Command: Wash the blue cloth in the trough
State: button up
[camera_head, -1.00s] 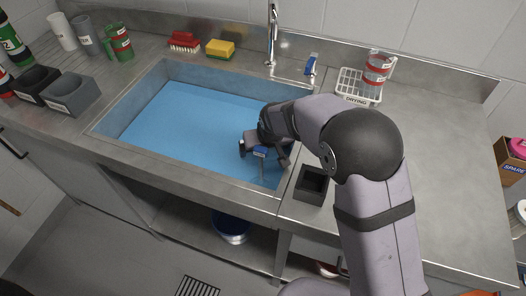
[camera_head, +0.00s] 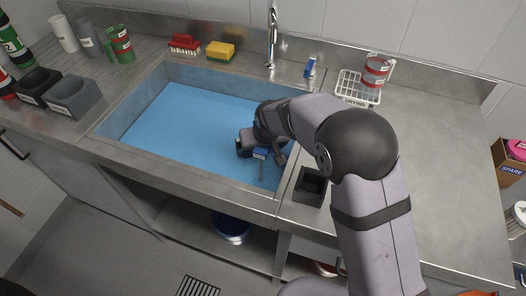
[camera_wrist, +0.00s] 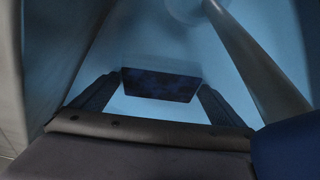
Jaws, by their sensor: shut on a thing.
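The trough (camera_head: 112,122) is a steel basin set in the counter, with blue water or a blue floor inside. My gripper (camera_head: 256,158) is down inside it, near its right front corner. In the wrist view, my gripper (camera_wrist: 160,92) is shut on a dark blue, mottled piece, the blue cloth (camera_wrist: 160,85), held between its fingertips. The cloth is hidden behind my gripper in the head view. A grey post (camera_wrist: 255,60) with a blue top (camera_wrist: 290,150) stands close beside my gripper. The blue top also shows in the head view (camera_head: 262,154), with a white label.
The faucet (camera_head: 271,40) and a blue-white bottle-like item (camera_head: 310,67) stand behind the trough. A red brush (camera_head: 184,43) and yellow sponge (camera_head: 220,50) lie at the back. A white drying rack (camera_head: 352,88) and black open box (camera_head: 311,184) are to the right.

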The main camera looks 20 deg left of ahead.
notch_tip(320, 180, up, 17)
jog(key=p, duration=1.2)
jog(key=shift+r+p, duration=0.15)
jog(key=shift+p, duration=0.2)
